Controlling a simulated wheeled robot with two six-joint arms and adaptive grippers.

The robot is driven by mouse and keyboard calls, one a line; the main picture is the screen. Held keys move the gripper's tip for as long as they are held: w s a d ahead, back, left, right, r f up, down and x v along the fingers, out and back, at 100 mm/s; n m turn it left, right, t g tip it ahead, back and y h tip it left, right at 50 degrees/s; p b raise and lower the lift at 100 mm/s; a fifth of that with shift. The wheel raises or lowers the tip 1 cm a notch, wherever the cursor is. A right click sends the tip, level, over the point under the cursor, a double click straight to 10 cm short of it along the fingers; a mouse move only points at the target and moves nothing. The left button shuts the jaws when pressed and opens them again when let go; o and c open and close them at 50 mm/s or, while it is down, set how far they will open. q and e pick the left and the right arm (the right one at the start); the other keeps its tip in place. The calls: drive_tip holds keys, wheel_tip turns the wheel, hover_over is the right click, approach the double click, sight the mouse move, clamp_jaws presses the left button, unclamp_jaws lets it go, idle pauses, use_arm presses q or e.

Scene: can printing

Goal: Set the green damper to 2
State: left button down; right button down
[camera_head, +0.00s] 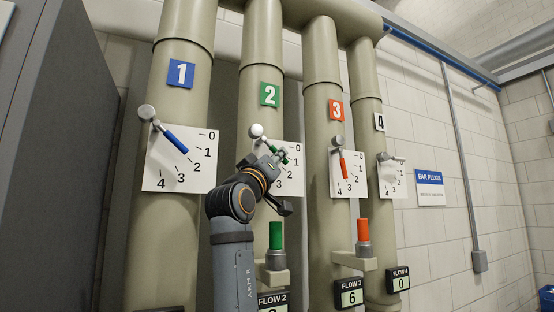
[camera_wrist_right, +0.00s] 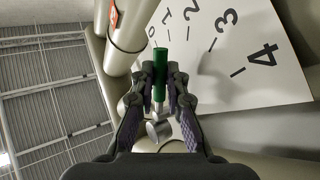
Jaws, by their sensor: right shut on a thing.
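The green damper lever (camera_head: 280,153) sits on the second pipe (camera_head: 263,55), the one with the green "2" tag (camera_head: 270,94). Its round grey pivot (camera_head: 256,131) is at the upper left of a white 0–4 dial plate (camera_head: 291,184). My right gripper (camera_head: 277,158) is shut on the lever. In the right wrist view the fingers (camera_wrist_right: 160,72) sit on both sides of the green handle (camera_wrist_right: 160,64), whose tip points near the 0 and 1 marks. The exact reading is unclear. My left gripper is not in view.
Blue (camera_head: 176,141) and orange (camera_head: 343,167) damper levers stand on the neighbouring pipes, and a fourth grey one (camera_head: 389,157) at the right. A green (camera_head: 275,235) and an orange (camera_head: 363,230) valve handle stand below. A dark cabinet (camera_head: 50,150) is at the left.

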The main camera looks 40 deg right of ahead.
drive_tip(key=c, duration=1.3)
unclamp_jaws()
drive_tip(key=shift+a+f, duration=0.1)
drive_tip(key=shift+c, duration=0.2)
drive_tip(key=v, duration=1.2)
